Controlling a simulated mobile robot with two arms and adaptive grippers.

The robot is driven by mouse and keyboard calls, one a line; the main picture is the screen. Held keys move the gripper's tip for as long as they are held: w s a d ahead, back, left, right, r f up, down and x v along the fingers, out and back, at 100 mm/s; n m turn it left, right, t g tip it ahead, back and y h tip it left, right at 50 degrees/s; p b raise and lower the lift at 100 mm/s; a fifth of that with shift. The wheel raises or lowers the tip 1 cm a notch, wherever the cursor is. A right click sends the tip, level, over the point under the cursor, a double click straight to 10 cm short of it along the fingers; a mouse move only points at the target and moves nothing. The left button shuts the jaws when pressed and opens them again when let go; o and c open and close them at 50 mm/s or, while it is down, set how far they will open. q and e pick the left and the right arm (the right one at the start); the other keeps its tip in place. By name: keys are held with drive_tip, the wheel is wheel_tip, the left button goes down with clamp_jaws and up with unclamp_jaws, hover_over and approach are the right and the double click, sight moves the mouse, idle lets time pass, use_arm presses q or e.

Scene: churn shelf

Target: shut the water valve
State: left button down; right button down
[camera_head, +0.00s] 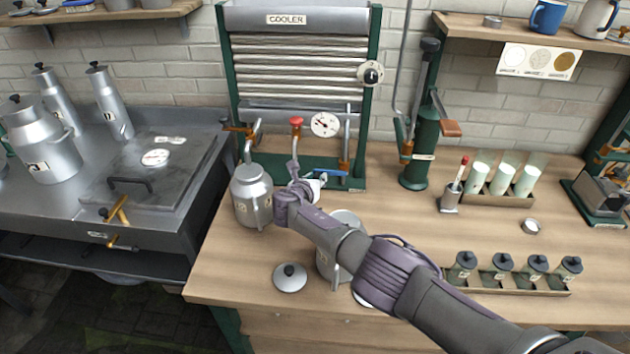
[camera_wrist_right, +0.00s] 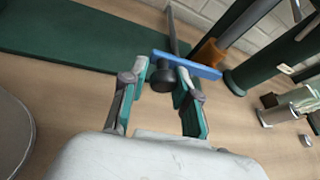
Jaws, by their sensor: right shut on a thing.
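The water valve has a flat blue handle (camera_head: 330,173) at the foot of the cooler's right-hand pipe. The handle also shows in the right wrist view (camera_wrist_right: 205,69), lying crosswise with a dark round hub (camera_wrist_right: 187,92) near it. My right gripper (camera_head: 314,185) reaches in from the lower right and is at the handle. In the right wrist view its fingertips (camera_wrist_right: 163,75) are on either side of the blue handle's left part and are shut on it. My forearm partly covers the grip in the head view. My left gripper is not in view.
The cooler (camera_head: 300,75) carries a dial and a red-topped tap (camera_head: 296,122). A metal can (camera_head: 252,197) stands left of my gripper. Another can (camera_head: 330,262) is partly behind my arm, with a lid (camera_head: 290,278) nearby. A green pump (camera_head: 423,150) stands right of the cooler.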

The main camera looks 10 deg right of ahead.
drive_tip(key=shift+s+d+f, duration=0.1)
drive_tip(key=shift+d+f, duration=0.15)
drive_tip(key=shift+d, duration=0.1)
drive_tip(key=c, duration=1)
unclamp_jaws()
drive_tip(key=shift+o, duration=0.2)
drive_tip(key=shift+d+r, duration=0.1)
drive_tip(key=shift+a, duration=0.2)
drive_tip(key=v, duration=1.2)
